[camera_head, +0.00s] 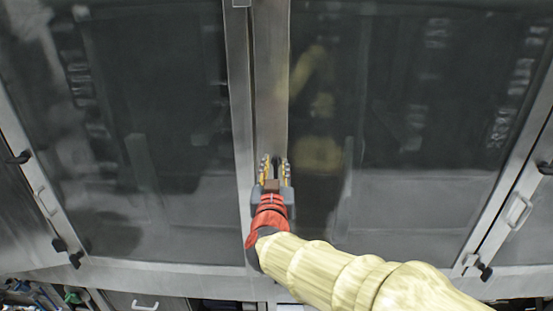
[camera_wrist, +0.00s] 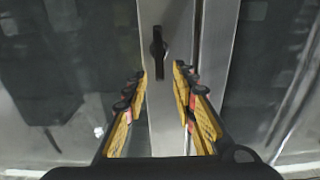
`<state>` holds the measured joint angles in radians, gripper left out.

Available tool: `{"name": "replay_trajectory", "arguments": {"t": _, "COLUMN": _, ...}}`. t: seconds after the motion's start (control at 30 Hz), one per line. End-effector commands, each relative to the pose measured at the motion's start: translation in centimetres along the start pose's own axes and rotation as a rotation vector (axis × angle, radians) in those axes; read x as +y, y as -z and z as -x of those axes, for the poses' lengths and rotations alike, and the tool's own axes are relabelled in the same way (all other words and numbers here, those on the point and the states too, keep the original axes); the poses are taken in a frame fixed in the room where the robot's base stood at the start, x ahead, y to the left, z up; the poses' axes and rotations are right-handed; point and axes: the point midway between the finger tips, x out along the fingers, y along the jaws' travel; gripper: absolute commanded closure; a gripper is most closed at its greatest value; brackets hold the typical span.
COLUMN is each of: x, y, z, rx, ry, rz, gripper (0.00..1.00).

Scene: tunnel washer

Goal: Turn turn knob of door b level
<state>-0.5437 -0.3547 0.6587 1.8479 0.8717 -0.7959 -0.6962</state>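A black turn knob (camera_wrist: 158,53) is mounted on a steel door frame strip (camera_wrist: 176,110) and shows in the wrist view. Its long bar stands upright, near vertical in the picture. My gripper (camera_wrist: 160,73) is open and empty, with its yellow-padded fingers to the left and right. The knob lies beyond the fingertips, roughly in line with the gap between them, and looks untouched. In the head view my gripper (camera_head: 273,162) is in front of the middle strip (camera_head: 271,80), and I cannot pick out this knob there. No label shows which door is b.
Dark glass door panels stand left (camera_head: 150,110) and right (camera_head: 410,110) of the middle strip. Black latches sit low at the left (camera_head: 76,259) and right (camera_head: 484,271). Bar handles (camera_head: 518,210) are at the sides. A drawer handle (camera_head: 145,305) shows below.

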Motion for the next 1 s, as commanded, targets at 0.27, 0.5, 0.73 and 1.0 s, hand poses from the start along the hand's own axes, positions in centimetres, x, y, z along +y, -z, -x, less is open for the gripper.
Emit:
{"name": "replay_trajectory", "arguments": {"t": 0.27, "x": 0.1, "y": 0.1, "z": -3.5, "rx": 0.0, "ry": -0.001, "rz": -0.001, "gripper": 0.73}}
{"name": "replay_trajectory", "arguments": {"t": 0.5, "x": 0.0, "y": 0.0, "z": -4.0, "rx": 0.0, "ry": 0.001, "rz": -0.002, "gripper": 0.73}}
{"name": "replay_trajectory", "arguments": {"t": 0.73, "x": 0.0, "y": 0.0, "z": -4.0, "rx": 0.0, "ry": 0.001, "rz": -0.002, "gripper": 0.78}}
{"name": "replay_trajectory", "arguments": {"t": 1.0, "x": 0.0, "y": 0.0, "z": -4.0, "rx": 0.0, "ry": 0.001, "rz": -0.002, "gripper": 0.94}}
